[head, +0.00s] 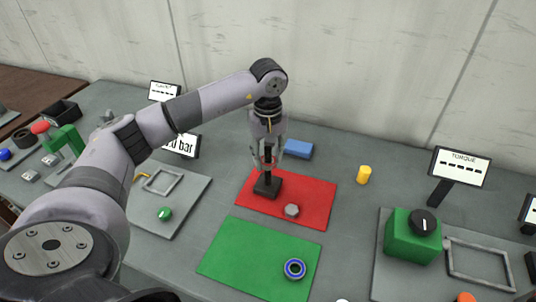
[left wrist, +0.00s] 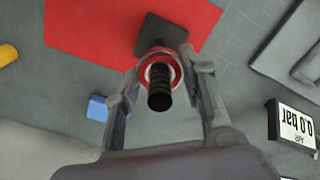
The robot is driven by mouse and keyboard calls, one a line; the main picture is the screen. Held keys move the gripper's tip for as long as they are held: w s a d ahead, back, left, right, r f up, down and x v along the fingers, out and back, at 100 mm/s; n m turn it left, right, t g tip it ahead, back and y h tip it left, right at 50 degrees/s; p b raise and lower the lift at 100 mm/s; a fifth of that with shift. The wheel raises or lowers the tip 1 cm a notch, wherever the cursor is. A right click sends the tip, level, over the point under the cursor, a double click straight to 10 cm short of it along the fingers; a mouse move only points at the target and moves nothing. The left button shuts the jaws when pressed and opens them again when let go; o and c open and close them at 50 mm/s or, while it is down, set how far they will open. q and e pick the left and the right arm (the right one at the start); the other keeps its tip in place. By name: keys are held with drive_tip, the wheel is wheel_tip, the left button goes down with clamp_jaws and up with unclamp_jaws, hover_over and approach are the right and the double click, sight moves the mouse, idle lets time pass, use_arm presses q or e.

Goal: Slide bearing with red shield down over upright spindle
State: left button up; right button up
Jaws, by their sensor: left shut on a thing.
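The black threaded spindle (left wrist: 160,98) stands upright from a dark square base (head: 267,187) on the red mat (head: 310,190). In the left wrist view, the bearing with red shield (left wrist: 146,72) is a ring between the fingertips of my left gripper (left wrist: 158,72). The ring appears around the spindle, whose top end pokes through it toward the camera. In the head view, my left gripper (head: 268,160) points down over the base, shut on the bearing; the fingers mostly hide the bearing and spindle there. My right gripper is not in view.
A blue-ringed bearing (head: 286,269) lies on the green mat (head: 240,255). A grey hex nut (head: 291,211) sits on the red mat. A blue block (head: 298,149) and a yellow cylinder (head: 363,174) stand behind. A green torque unit (head: 402,243) is at right.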

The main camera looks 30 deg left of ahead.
use_arm(q)
drive_tip(key=o, duration=1.3)
drive_tip(key=shift+c, duration=0.2)
wheel_tip(320, 180, up, 12)
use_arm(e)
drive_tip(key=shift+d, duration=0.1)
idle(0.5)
